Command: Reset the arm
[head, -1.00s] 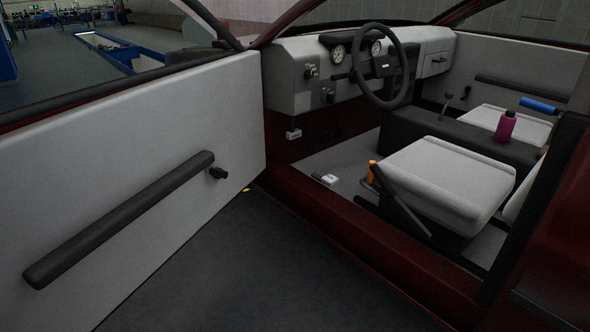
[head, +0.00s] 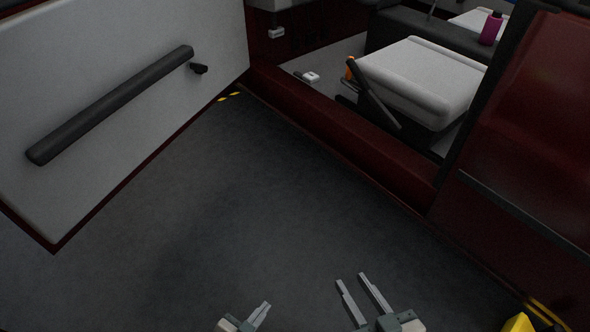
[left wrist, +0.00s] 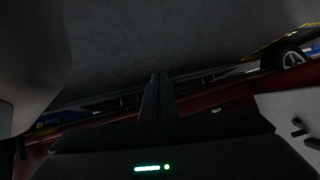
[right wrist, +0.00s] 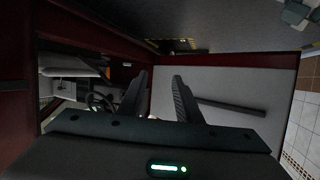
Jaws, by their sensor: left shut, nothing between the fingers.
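My left gripper (head: 262,312) is at the bottom of the head view, low over the dark floor, with its fingers together and nothing between them. Its closed fingers also show in the left wrist view (left wrist: 157,84). My right gripper (head: 350,279) is just to its right in the head view, with its two fingers apart and empty. The right wrist view also shows these spread fingers (right wrist: 162,78). Both grippers are outside the car, apart from the door and the sill. The arms behind the grippers are mostly out of the head view.
The open car door (head: 70,70) with its black armrest (head: 115,105) stands at left. The red sill (head: 340,130) and rear body (head: 530,120) lie at right. A light seat (head: 420,75) and a magenta bottle (head: 491,29) are inside. The floor (head: 230,190) between is clear.

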